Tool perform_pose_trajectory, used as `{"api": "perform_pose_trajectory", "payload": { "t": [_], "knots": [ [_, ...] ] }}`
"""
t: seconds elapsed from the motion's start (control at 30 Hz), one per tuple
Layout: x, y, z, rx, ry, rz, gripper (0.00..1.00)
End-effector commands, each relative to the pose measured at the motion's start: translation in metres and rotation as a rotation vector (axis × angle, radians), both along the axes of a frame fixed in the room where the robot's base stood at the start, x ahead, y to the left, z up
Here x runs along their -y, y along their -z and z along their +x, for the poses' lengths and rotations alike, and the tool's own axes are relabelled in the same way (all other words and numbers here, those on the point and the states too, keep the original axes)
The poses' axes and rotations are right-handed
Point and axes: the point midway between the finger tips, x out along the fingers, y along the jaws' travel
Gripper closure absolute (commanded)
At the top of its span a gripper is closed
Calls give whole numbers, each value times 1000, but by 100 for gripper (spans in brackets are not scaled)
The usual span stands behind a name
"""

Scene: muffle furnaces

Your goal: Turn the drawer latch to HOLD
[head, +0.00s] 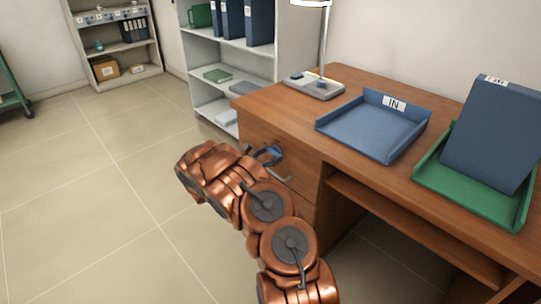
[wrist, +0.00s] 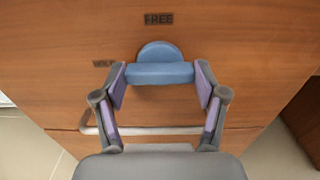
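The blue drawer latch (wrist: 160,72) is on the front of the wooden drawer (wrist: 250,35), below the FREE label (wrist: 158,19). It shows a rounded disc with a bar lying level across it. The HOLD label (wrist: 103,63) is to its left, partly covered by a finger. My gripper (wrist: 161,78) is open, with one finger at each end of the bar; I cannot tell whether they touch it. In the head view the latch (head: 270,154) shows just beyond my gripper (head: 258,156). A pale bar handle (wrist: 90,130) is below the latch, partly hidden by my gripper.
The desk (head: 335,90) carries a lamp (head: 318,85), a blue IN tray (head: 370,125) and a green tray (head: 450,185) with a blue binder (head: 492,135). A grey shelf unit (head: 285,50) stands behind the desk.

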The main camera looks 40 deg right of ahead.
Motion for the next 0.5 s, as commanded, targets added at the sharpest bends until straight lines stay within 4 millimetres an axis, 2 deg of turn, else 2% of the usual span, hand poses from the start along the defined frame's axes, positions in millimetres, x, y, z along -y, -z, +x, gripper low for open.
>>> {"api": "perform_pose_trajectory", "payload": {
  "t": [0.03, 0.23, 0.5],
  "knots": [
    [0, 0, -1, -1, 1, 1, 23],
    [0, 0, 0, 0, 0, 0, 4],
    [0, 0, 0, 1, 0, 0, 4]
  ]
}}
